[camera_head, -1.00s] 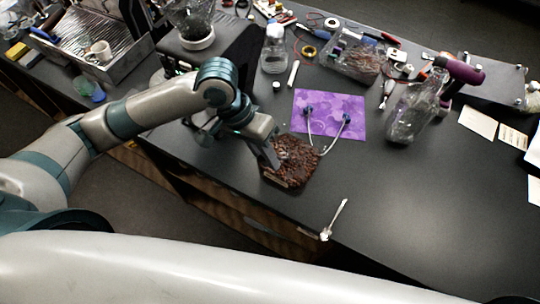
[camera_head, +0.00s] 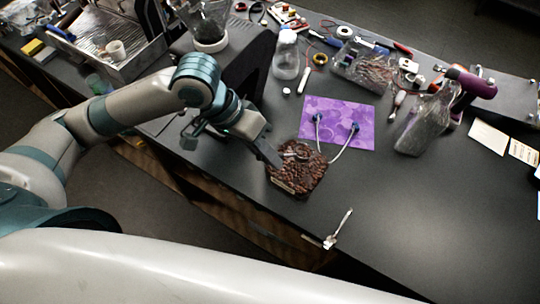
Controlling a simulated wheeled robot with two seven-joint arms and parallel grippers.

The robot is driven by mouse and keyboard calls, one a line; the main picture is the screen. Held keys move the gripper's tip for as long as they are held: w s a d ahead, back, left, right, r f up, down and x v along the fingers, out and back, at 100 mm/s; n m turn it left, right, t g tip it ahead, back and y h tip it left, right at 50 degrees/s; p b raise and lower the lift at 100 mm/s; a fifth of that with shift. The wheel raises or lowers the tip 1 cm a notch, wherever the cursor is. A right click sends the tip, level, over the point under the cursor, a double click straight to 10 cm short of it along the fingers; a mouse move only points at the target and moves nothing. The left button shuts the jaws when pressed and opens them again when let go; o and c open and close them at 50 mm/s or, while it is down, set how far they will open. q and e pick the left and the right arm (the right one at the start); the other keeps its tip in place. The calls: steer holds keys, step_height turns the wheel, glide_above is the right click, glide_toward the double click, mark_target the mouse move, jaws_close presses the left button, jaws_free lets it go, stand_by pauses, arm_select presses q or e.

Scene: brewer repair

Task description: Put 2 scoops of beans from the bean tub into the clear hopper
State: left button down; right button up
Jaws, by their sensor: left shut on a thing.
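The bean tub (camera_head: 313,186), full of dark brown beans, sits near the front edge of the black table. My left gripper (camera_head: 274,158) is at the tub's left rim, tilted down toward the beans. It is shut on what looks like a scoop (camera_head: 297,153), whose greyish end lies at the top of the beans; whether it carries beans I cannot tell. The clear hopper (camera_head: 209,20) appears to be the transparent vessel on the dark machine at the top left, partly cut off by the picture's edge. My right gripper is not in view.
A purple mat (camera_head: 345,112) with two blue-ended cables lies behind the tub. A clear bottle (camera_head: 286,58) stands behind my left gripper. A small white-tipped tool (camera_head: 340,228) lies by the front edge. The table's right front is clear.

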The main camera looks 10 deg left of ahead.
arm_select(q)
steer(key=shift+s+a+r, duration=0.1)
steer(key=shift+a+r, duration=0.05)
steer(key=shift+r, duration=0.6)
steer(key=shift+s+a+r, duration=0.1)
steer(key=shift+s+r, duration=0.05)
steer(key=shift+r, duration=0.55)
steer(key=shift+s+a+r, duration=0.1)
steer(key=shift+a+r, duration=0.05)
steer(key=shift+r, duration=0.7)
